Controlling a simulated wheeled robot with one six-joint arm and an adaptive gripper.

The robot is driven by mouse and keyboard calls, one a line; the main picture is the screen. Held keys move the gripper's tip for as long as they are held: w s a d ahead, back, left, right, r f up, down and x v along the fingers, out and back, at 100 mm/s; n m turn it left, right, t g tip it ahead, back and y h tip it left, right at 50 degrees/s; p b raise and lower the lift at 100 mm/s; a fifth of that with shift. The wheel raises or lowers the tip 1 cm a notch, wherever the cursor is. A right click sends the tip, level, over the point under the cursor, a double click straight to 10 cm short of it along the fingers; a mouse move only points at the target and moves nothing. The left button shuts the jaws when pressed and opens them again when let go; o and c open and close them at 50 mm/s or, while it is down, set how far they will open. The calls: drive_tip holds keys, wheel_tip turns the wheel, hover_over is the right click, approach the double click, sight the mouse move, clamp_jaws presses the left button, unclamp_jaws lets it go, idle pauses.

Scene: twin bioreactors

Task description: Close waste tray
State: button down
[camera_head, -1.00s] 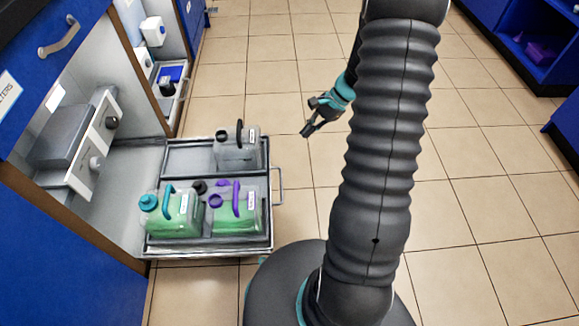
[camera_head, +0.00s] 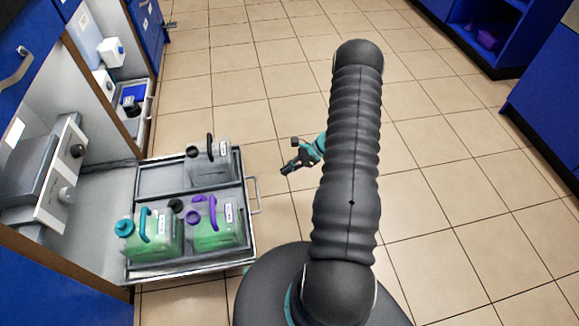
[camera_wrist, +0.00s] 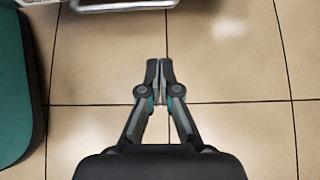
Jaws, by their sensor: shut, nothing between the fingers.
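The waste tray (camera_head: 188,270) is pulled out of the lower cabinet, with its wire handle (camera_head: 255,195) on its right end. It holds a jug with a teal cap (camera_head: 155,236), a jug with a purple cap (camera_head: 217,226) and an emptier jug with a dark handle (camera_head: 208,162). The first two contain green liquid. My gripper (camera_head: 287,172) is to the right of the tray handle, apart from it. In the wrist view my gripper (camera_wrist: 160,62) is shut and empty above the floor tiles. A piece of the handle (camera_wrist: 125,5) shows at the top edge there.
The open cabinet contains a grey unit with knobs (camera_head: 58,175). A second bay behind it holds a smaller tray with a dark container (camera_head: 132,105). Blue shelving (camera_head: 490,30) stands at the far right. The tiled floor (camera_head: 440,200) between is clear.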

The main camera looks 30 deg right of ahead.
drive_tip(key=w+a+f, duration=0.2)
drive_tip(key=a+f, duration=0.1)
drive_tip(key=a, duration=0.5)
drive_tip(key=shift+w, duration=0.25)
drive_tip(key=shift+a, duration=0.1)
